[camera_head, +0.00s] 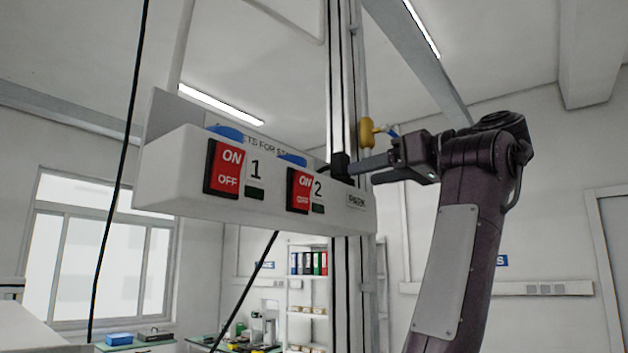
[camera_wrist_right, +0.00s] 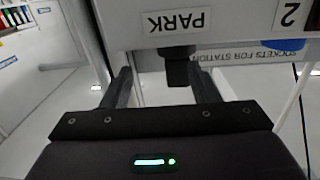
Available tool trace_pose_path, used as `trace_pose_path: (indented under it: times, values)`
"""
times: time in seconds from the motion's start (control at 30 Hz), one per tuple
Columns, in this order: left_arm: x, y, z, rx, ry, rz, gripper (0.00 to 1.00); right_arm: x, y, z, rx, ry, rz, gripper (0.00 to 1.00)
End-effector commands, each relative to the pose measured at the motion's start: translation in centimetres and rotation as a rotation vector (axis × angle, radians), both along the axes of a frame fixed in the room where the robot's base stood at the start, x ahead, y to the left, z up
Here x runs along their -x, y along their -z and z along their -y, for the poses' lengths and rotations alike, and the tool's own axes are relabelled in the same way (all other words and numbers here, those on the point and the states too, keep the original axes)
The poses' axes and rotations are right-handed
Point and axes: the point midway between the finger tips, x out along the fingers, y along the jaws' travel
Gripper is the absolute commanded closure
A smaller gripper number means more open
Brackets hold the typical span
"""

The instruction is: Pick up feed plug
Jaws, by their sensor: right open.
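The feed plug is a small black plug (camera_head: 340,165) at the top of the PARK end of the white socket box (camera_head: 300,206). In the right wrist view the black plug (camera_wrist_right: 177,70) shows just below the PARK label, between the two fingers. My right gripper (camera_head: 364,172) reaches in from the right, its fingers spread close to the plug. In the right wrist view the gripper (camera_wrist_right: 166,82) is open, with gaps visible on both sides of the plug. My left gripper is not in view.
The box carries two red ON/OFF switches, numbered 1 (camera_head: 224,168) and 2 (camera_head: 300,191), with blue parts behind them. A yellow piece (camera_head: 367,132) hangs above the gripper. Black cables (camera_head: 122,150) hang at the left and below.

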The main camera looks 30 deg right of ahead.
Motion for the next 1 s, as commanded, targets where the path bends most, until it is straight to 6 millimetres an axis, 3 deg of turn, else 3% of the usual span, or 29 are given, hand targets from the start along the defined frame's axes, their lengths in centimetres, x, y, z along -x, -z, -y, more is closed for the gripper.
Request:
trace_pose_path:
  times: [0.13,0.43,0.73,1.0]
  values:
    - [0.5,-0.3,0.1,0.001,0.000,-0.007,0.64,0.9,-1.3,-1.8,0.013,-0.043,0.027,0.45]
    - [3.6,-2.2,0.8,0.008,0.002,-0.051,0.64,-2.0,-1.7,-2.9,0.013,-0.043,0.027,0.45]
    - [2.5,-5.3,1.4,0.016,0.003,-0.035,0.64,-5.6,-1.8,-4.1,0.012,-0.044,0.026,0.45]
    - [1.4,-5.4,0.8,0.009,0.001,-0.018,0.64,-6.1,-1.5,-4.2,0.012,-0.040,0.028,0.45]
